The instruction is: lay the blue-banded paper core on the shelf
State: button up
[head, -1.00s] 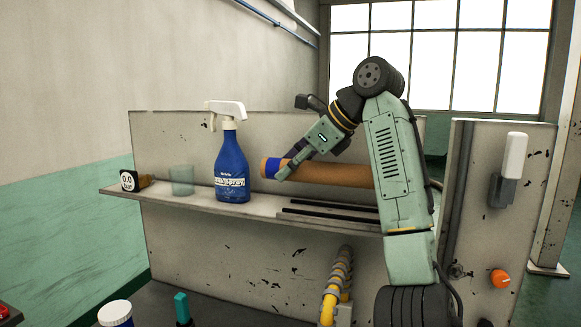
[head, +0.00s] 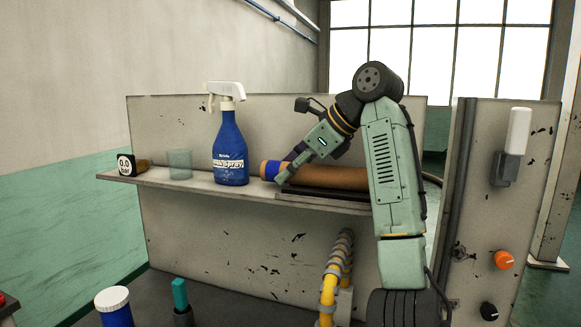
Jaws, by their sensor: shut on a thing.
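The blue-banded paper core (head: 335,178) is a long brown tube with a blue band near its left end. It lies lengthwise along the shelf (head: 195,183), low over the dark strips on the shelf's right part. My gripper (head: 279,176) is shut on the core near the blue band, with its fingers pointing down to the left. My arm hides the core's right end. Whether the core touches the strips or hangs just above them I cannot tell.
A blue spray bottle (head: 230,150) stands on the shelf just left of the core's end. A clear cup (head: 179,164) and a small black gauge (head: 127,164) stand further left. A yellow hose (head: 329,290) runs below the shelf. A panel with an orange knob (head: 504,260) is at right.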

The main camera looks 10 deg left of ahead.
jog(key=shift+f+b, duration=0.65)
jog(key=shift+f, duration=0.3)
jog(key=o, duration=1)
jog(key=shift+s, duration=0.1)
jog(key=o, duration=0.3)
jog(key=shift+f, duration=0.15)
